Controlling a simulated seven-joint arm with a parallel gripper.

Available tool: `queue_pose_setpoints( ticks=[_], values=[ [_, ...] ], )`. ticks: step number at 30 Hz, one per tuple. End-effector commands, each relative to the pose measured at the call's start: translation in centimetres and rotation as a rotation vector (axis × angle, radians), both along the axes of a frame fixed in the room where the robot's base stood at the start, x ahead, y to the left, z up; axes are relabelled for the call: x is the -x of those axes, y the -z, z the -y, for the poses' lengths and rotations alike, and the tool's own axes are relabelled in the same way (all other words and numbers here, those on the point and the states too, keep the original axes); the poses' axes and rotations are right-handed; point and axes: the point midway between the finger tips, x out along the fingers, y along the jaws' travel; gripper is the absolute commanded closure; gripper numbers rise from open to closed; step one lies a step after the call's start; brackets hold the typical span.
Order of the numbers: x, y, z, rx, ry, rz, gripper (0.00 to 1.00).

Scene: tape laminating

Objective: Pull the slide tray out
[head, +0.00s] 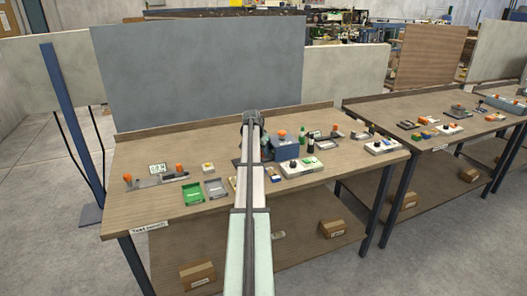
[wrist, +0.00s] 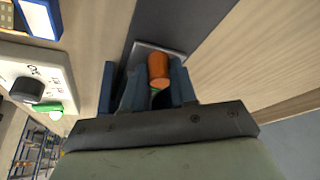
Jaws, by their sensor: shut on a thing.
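My gripper (wrist: 150,88) is shut on an upright orange knob (wrist: 158,70) in the wrist view. The knob stands on a small pale grey plate (wrist: 145,46), which I take to be the end of the slide tray. A dark grey strip (wrist: 180,22) runs away behind the plate. The fingers hide the lower part of the knob. In the head view my gripper (head: 251,118) is at the back of the bench, left of a blue machine (head: 285,148) with an orange knob on top. My arm hides the held knob and the tray there.
In the wrist view, a white box with a black dial (wrist: 28,90) is at the left. In the head view, green (head: 193,194) and grey (head: 216,188) trays lie left of my arm. The bench's left front (head: 150,208) is clear.

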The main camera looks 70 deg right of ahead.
Motion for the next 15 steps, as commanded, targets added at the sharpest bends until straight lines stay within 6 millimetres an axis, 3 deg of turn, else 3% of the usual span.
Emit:
queue_pose_setpoints(
  ticks=[15],
  values=[
    [-8.4, 0.0, -8.5, -0.001, -0.003, 0.001, 1.00]
  ],
)
